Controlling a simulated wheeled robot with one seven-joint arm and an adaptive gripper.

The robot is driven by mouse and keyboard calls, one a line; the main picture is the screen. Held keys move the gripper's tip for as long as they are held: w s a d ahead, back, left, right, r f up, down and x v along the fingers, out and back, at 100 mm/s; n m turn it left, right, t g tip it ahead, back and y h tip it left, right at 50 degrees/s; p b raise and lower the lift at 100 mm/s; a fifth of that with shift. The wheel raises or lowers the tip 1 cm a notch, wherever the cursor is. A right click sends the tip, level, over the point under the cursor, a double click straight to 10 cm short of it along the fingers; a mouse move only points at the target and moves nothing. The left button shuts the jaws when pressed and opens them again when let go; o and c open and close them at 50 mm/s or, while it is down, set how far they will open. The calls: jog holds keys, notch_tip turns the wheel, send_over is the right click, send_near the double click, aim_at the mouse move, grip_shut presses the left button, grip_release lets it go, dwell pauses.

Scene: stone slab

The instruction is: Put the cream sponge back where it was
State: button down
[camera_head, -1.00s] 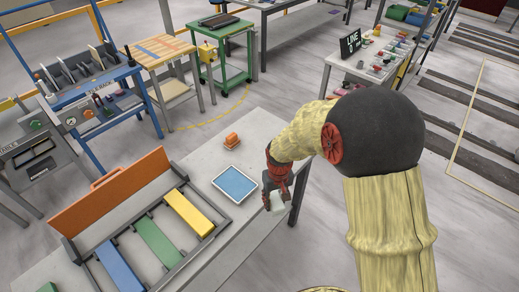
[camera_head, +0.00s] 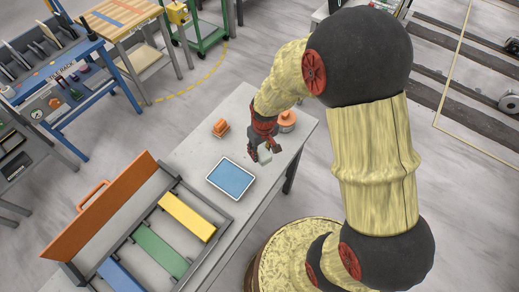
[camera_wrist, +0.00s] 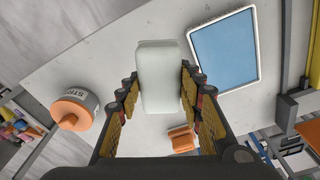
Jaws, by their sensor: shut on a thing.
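The cream sponge, a pale off-white block (camera_wrist: 158,75), is between the fingers of my gripper (camera_wrist: 163,98) in the wrist view. My gripper is shut on it. In the head view my gripper (camera_head: 264,150) points down over the stone slab (camera_head: 240,108), with a small part of the pale sponge (camera_head: 265,157) showing at its tip. It is to the right of the blue panel with a white rim (camera_head: 231,179). The wrist view shows slab surface below the sponge; I cannot tell the gap between them.
An orange block (camera_head: 220,127) lies left of my gripper. A round tub with an orange lid (camera_head: 287,119) stands close behind it to the right. A grey rack (camera_head: 172,235) with yellow, green and blue bars fills the slab's near left. Bare slab lies between these things.

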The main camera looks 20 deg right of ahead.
jog(key=w+f, duration=0.1)
jog(key=f, duration=0.1)
jog(key=w+d+f, duration=0.1)
jog(key=w+f, duration=0.2)
jog(key=w, duration=0.1)
jog(key=shift+d+f+b, duration=0.25)
jog(key=shift+f+b, duration=0.05)
jog(key=shift+f, duration=0.1)
jog(key=shift+w+f, duration=0.1)
jog(key=shift+f, duration=1.65)
jog(key=shift+f, duration=0.15)
jog(key=c, duration=1.2)
grip_release()
